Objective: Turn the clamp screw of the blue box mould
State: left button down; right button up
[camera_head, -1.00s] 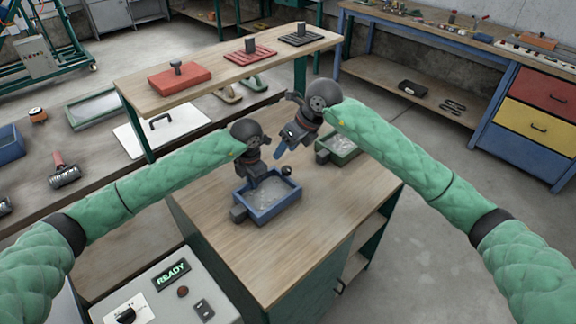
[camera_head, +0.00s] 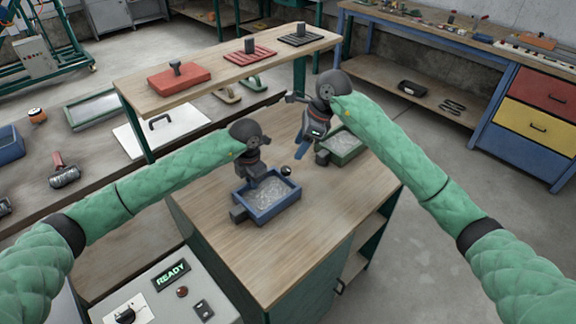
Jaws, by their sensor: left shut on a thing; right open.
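The blue box mould (camera_head: 272,212) sits on the wooden bench top with grey-white fibrous material inside. A dark block projects from its left side, and a small dark knob (camera_head: 285,170) shows at its far right corner, probably part of the clamp screw. My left gripper (camera_head: 254,180) points down at the mould's far left wall and is shut; its fingertips and exactly what they grip are hard to see. My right gripper (camera_head: 302,128) is open, in the air behind and to the right of the blue mould, beside a green box mould (camera_head: 343,146). A blue part shows below its wrist.
A raised shelf (camera_head: 215,85) behind holds a red plate (camera_head: 179,78) and two more handled plates. A control box with a READY display (camera_head: 171,273) stands front left. The bench's front right is clear.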

aim_at(286, 169)
jog(key=x, duration=0.9)
jog(key=shift+a+f, duration=0.1)
jog(key=shift+f, duration=0.15)
jog(key=shift+c, duration=0.2)
jog(key=c, duration=0.9)
